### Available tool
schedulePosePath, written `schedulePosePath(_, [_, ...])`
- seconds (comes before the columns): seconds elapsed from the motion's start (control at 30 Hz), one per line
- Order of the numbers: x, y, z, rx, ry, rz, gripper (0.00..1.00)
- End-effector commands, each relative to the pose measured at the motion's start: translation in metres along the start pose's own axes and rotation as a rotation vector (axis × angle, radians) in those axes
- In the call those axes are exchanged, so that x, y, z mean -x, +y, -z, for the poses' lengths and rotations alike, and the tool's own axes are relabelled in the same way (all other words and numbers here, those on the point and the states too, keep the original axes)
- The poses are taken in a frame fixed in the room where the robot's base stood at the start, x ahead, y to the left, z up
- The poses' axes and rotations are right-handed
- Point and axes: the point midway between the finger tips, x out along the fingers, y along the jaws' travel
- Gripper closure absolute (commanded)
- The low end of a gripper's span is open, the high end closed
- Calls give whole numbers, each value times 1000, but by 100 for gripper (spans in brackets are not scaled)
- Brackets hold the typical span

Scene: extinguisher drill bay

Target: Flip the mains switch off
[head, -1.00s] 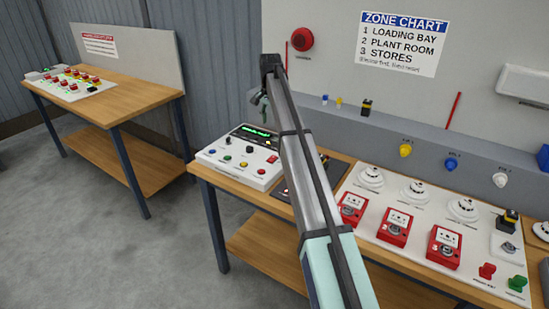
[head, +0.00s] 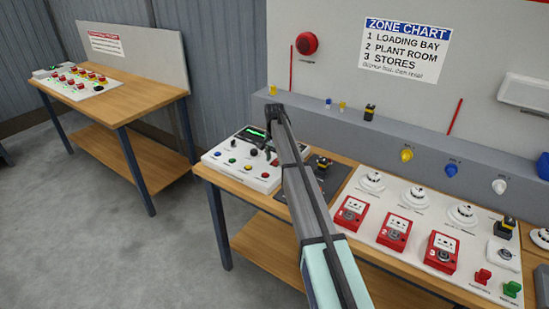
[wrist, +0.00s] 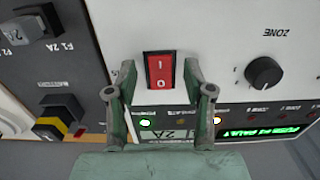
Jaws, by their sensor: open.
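In the wrist view a red rocker switch (wrist: 158,72), marked I and O, sits in a white panel (wrist: 225,45). It appears to be the mains switch. My gripper (wrist: 159,76) is open, with its two green fingers on either side of the switch in the picture. I cannot tell whether they touch the panel. The rocker's tilt is hard to judge. Lamps and a green text display (wrist: 272,133) are lit on the panel. In the head view the white panel (head: 225,165) stands on the bench, and my arm hides the switch.
Beside the switch are a black ZONE knob (wrist: 263,72) and a dark plate (wrist: 40,70) with fuse parts and a yellow-black item (wrist: 50,125). Red call points (head: 393,231) and white detectors stand on the board to the right. A second bench (head: 130,100) is at left.

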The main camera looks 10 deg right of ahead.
Motion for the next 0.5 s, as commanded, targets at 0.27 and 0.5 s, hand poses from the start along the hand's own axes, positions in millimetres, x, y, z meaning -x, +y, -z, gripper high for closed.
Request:
schedulePosePath(0.27, [-6, 0, 0, 0, 0, 0, 48])
schedulePosePath(0.5, [-6, 0, 0, 0, 0, 0, 87])
